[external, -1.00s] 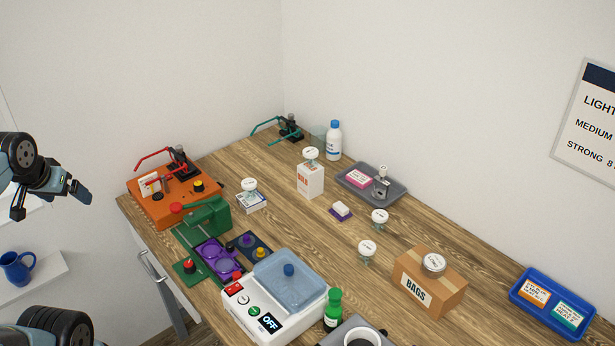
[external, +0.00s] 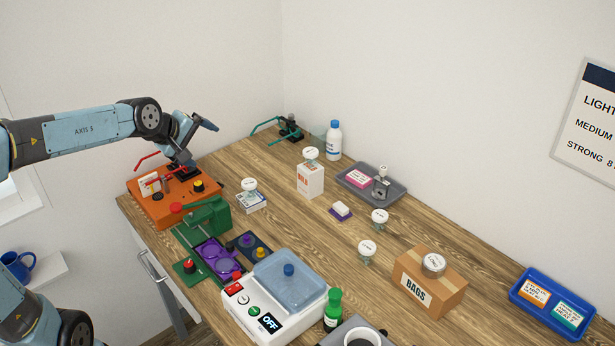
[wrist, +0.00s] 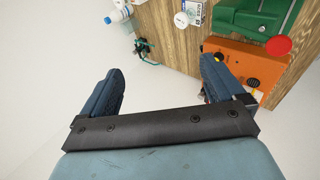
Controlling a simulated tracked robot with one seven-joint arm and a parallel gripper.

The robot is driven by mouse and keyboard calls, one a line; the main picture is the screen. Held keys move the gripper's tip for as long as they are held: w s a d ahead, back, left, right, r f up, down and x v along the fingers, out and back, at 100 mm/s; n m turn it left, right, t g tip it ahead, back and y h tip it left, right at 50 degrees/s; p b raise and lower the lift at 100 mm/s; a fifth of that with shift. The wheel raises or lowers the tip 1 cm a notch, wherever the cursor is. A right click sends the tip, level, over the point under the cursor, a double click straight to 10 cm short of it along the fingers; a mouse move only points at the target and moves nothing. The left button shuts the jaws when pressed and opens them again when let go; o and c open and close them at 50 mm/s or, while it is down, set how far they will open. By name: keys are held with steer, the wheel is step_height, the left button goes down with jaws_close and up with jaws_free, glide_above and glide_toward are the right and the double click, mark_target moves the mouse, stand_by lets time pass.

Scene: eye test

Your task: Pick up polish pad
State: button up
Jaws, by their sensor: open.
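A small white block on a purple base (external: 341,209) lies on the middle of the wooden bench and looks like the polish pad. A pink and white labelled piece (external: 359,178) lies in a grey tray (external: 400,193) behind it; I cannot tell for certain which of the two is the pad. My gripper (external: 197,145) is open and empty, in the air over the orange machine, well left of both. In the wrist view my gripper (wrist: 161,70) shows two spread blue fingers with nothing between them, and neither pad candidate is visible.
The orange machine (external: 167,212) with red levers and a green press (external: 209,217) stand at the bench's left. A white box (external: 311,181), a blue-capped bottle (external: 334,142), lidded jars (external: 367,252), a BAGS carton (external: 430,285) and a scale (external: 262,315) surround the pad. Bare wood separates them.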

mark_target(338, 210)
steer(key=w+d+f+n+h, duration=0.1)
steer(key=w+d+n+h, duration=0.2)
steer(key=d+n, duration=0.75)
steer(key=w+d+n+h, duration=0.35)
steer(key=d+n, duration=0.25)
steer(key=d, duration=0.9)
steer(key=shift+t+y, duration=0.4)
steer(key=shift+y, duration=0.05)
step_height(338, 210, down, 27)
steer(key=shift+w+a+r, duration=0.1)
steer(key=shift+w+r, duration=0.05)
steer(key=shift+r, duration=0.05)
steer(key=x, duration=0.8)
steer(key=shift+w, duration=0.15)
steer(key=shift+d+r+x, duration=0.1)
steer(key=shift+d+x, duration=0.05)
steer(key=shift+x, duration=1.2)
steer(key=shift+d+r+x, duration=0.1)
steer(key=shift+x, duration=1.3)
steer(key=shift+c, duration=0.2)
steer(key=c, duration=1.1)
